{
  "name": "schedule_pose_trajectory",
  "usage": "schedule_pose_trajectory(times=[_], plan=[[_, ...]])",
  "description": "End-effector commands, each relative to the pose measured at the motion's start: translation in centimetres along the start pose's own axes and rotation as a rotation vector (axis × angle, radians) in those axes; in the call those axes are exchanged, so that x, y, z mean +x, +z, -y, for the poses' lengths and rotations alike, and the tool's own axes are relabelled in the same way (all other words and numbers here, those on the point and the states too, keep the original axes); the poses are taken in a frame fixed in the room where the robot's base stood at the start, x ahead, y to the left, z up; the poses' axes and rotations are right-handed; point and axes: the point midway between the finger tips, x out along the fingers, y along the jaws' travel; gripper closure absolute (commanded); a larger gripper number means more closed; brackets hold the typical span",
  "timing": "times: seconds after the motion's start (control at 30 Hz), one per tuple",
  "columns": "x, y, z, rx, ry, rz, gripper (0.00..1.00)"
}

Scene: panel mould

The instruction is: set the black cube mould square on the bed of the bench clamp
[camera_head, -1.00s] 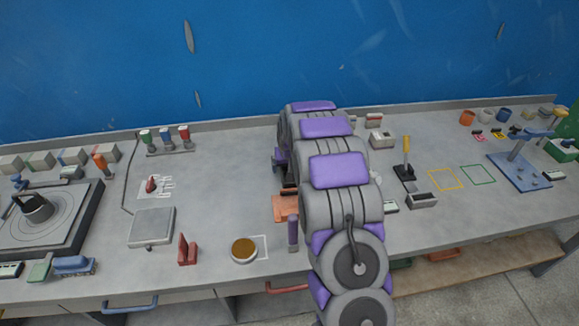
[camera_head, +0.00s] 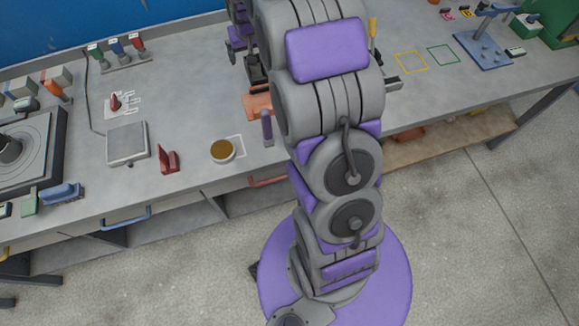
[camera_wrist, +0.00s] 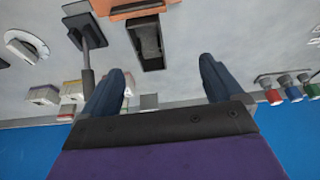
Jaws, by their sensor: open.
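In the wrist view, my gripper (camera_wrist: 164,70) has its two dark blue fingers spread, with nothing between the tips. Ahead of the fingers is a dark, box-like piece with a grey inner face (camera_wrist: 148,42), touching or standing on an orange base (camera_wrist: 135,9). In the head view the orange base (camera_head: 257,105) lies beside my arm, with the dark piece (camera_head: 257,72) just behind it. I take these for the bench clamp and the black cube mould, but cannot tell whether the dark piece is the mould or part of the clamp. My arm hides much of this spot.
A black stand (camera_wrist: 86,28) with a rod is left of the dark piece in the wrist view. On the bench are a brown-filled cup (camera_head: 222,151), a red bracket (camera_head: 168,160), a grey scale (camera_head: 127,143) and a blue fixture (camera_head: 483,47). Yellow and green outlined squares are empty.

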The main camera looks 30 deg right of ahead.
Motion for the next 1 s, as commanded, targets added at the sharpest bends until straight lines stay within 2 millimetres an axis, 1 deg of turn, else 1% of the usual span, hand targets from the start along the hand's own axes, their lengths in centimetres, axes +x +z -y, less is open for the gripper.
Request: schedule_pose_trajectory(times=[0.03,0.07,0.1,0.17,0.2,0.27,0.3,0.37,0.4,0.47,0.5,0.57,0.6,0.67,0.7,0.77,0.8,0.9,1.0], plan=[[-1.9,1.3,0.8,-0.014,-0.005,0.014,0.06],[-2.8,2.2,1.2,-0.021,-0.008,0.027,0.06],[-4.0,3.5,1.8,-0.031,-0.011,0.045,0.06],[-5.6,5.8,2.5,-0.046,-0.015,0.081,0.06],[-6.8,7.0,2.9,-0.056,-0.018,0.095,0.06],[-8.4,9.3,3.5,-0.071,-0.021,0.128,0.06],[-9.4,10.9,3.8,-0.081,-0.023,0.149,0.06],[-11.0,13.1,4.3,-0.095,-0.025,0.175,0.06],[-11.9,14.7,4.5,-0.106,-0.026,0.195,0.06],[-13.3,17.2,4.8,-0.120,-0.027,0.226,0.06],[-14.2,18.8,5.0,-0.130,-0.028,0.244,0.06],[-15.5,21.3,5.1,-0.145,-0.029,0.273,0.06],[-16.2,23.0,5.1,-0.155,-0.029,0.295,0.06],[-17.4,25.5,5.2,-0.170,-0.029,0.321,0.06],[-18.0,27.2,5.1,-0.179,-0.028,0.342,0.06],[-19.1,29.7,5.0,-0.193,-0.027,0.369,0.06],[-19.6,31.4,4.9,-0.203,-0.026,0.390,0.06],[-20.7,34.9,4.5,-0.222,-0.024,0.429,0.06],[-21.5,37.6,4.1,-0.237,-0.022,0.461,0.06]])
